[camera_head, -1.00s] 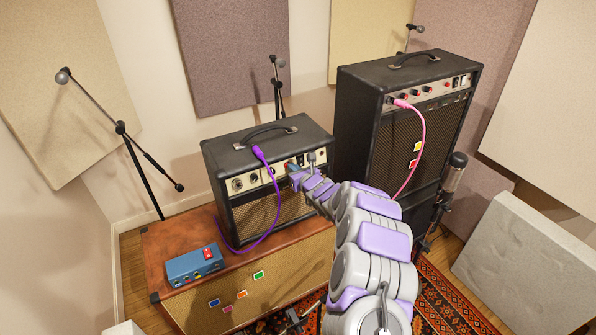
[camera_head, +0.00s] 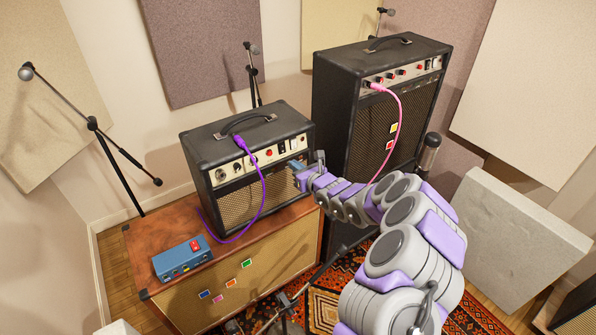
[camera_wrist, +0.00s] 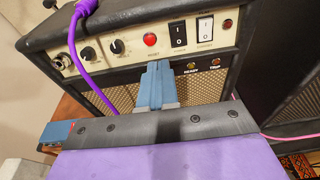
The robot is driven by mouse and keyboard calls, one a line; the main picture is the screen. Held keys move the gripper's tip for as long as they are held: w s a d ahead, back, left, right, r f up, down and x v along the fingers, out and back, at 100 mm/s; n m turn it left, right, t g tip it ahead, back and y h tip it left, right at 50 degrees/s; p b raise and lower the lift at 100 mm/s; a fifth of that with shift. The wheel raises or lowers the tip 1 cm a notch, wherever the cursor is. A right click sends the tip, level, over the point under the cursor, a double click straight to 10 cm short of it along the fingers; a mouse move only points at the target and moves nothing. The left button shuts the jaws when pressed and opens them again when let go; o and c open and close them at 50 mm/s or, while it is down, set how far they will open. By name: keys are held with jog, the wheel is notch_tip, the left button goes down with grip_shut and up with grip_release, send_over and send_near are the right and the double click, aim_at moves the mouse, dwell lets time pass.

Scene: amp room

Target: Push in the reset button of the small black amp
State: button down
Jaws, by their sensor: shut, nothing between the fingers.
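The small black amp (camera_head: 228,148) stands upright on a brown cabinet, with a cream control strip along its front. The red round reset button (camera_wrist: 150,39) sits on that strip between a black knob and a black rocker switch. The button also shows in the head view (camera_head: 269,153). I cannot tell how far in it is. My gripper (camera_wrist: 158,66) is shut and empty. In the wrist view its fingertips appear just below the strip, slightly right of the button. In the head view my gripper (camera_head: 293,166) is in front of the amp's right side, apart from the button.
The brown cabinet (camera_head: 225,265) carries a blue pedal box (camera_head: 182,259). A taller black amp (camera_head: 340,110) stands close on the right, with a pink cable (camera_head: 398,120).

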jog(key=s+a+r+n+g+y, duration=0.1)
jog(key=s+a+r+n+y, duration=0.3)
jog(key=r, duration=0.4)
jog(key=s+a+r+n+g+y, duration=0.1)
jog(key=s+a+r+n, duration=0.3)
jog(key=s+a+r, duration=0.25)
jog(key=s+a+r+n+g+y, duration=0.1)
jog(key=s+r+n+g, duration=0.4)
jog(key=s, duration=0.4)
jog(key=s+a+r+n+g+y, duration=0.25)
jog(key=s+r+n, duration=0.25)
jog(key=s+n, duration=0.25)
jog(key=s+d+f+n+g+h, duration=0.3)
jog(key=s+f+n+h, duration=0.1)
jog(key=s, duration=0.6)
jog(key=s+d+f+n+g+h, duration=0.25)
jog(key=s+n+h, duration=0.2)
jog(key=s, duration=0.55)
jog(key=s+d+f+h, duration=0.2)
jog(key=s+d+h, duration=0.2)
jog(key=d, duration=0.7)
jog(key=s+d+f+h, duration=0.3)
jog(key=s+d, duration=0.3)
jog(key=d, duration=0.6)
jog(key=shift+s+f+h, duration=0.3)
jog(key=shift+h, duration=0.6)
